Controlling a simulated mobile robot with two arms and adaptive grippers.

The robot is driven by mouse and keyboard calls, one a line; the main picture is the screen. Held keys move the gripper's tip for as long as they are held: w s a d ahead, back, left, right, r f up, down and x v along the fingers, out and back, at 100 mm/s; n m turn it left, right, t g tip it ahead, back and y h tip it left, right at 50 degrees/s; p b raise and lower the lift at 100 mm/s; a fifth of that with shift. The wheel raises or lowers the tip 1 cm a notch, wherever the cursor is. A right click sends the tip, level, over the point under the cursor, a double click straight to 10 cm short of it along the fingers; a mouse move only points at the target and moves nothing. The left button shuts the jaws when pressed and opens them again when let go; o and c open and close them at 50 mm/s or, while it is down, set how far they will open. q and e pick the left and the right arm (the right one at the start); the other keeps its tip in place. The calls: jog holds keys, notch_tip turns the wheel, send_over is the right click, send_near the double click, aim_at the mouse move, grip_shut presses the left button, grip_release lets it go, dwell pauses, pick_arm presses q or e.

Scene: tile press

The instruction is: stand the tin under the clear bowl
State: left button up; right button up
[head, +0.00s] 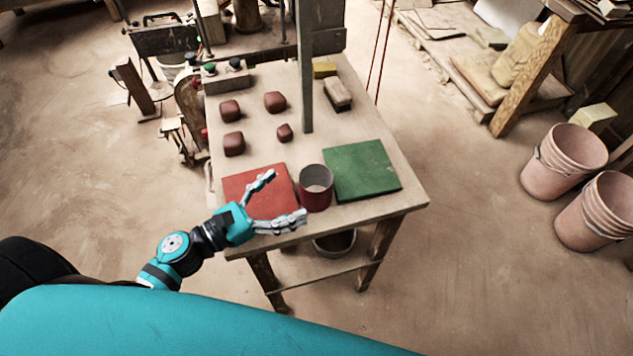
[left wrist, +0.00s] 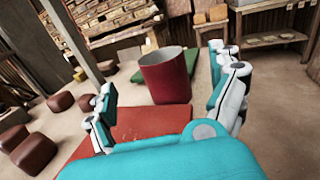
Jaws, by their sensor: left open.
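The tin (head: 316,196) is a dark red open cylinder with a grey inside. It stands upright on the table, between a red square (head: 245,184) and a green square (head: 362,170). My left gripper (head: 288,195) is open above the red square, with its fingers pointing towards the tin. In the left wrist view the tin (left wrist: 166,80) shows beyond and between the spread fingers of my left gripper (left wrist: 163,70); I cannot tell whether they touch it. I cannot make out a clear bowl in either view. My right gripper is not in view.
Several dark red-brown blocks (head: 275,102) sit on the table's left half. A post (head: 305,75) rises behind the tin. A yellow block (head: 324,69) and a brush-like block (head: 338,94) lie at the back. A dark container (head: 334,242) is below the table's front edge.

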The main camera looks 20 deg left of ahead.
aim_at(301, 186)
pick_arm(q)
jog(key=x, duration=0.3)
jog(key=shift+w+d+p, duration=0.15)
jog(key=shift+p, duration=0.25)
jog(key=shift+w+d+r, duration=0.1)
jog(key=shift+w+d, duration=0.05)
jog(key=p+x, duration=0.3)
jog(key=x, duration=0.1)
jog(key=shift+w+d+r, duration=0.1)
jog(key=shift+w+r, duration=0.05)
jog(key=shift+w, duration=0.05)
jog(key=shift+w+d, duration=0.15)
jog(key=shift+w, duration=0.05)
jog(key=shift+c, duration=0.4)
jog(key=c, duration=1.4)
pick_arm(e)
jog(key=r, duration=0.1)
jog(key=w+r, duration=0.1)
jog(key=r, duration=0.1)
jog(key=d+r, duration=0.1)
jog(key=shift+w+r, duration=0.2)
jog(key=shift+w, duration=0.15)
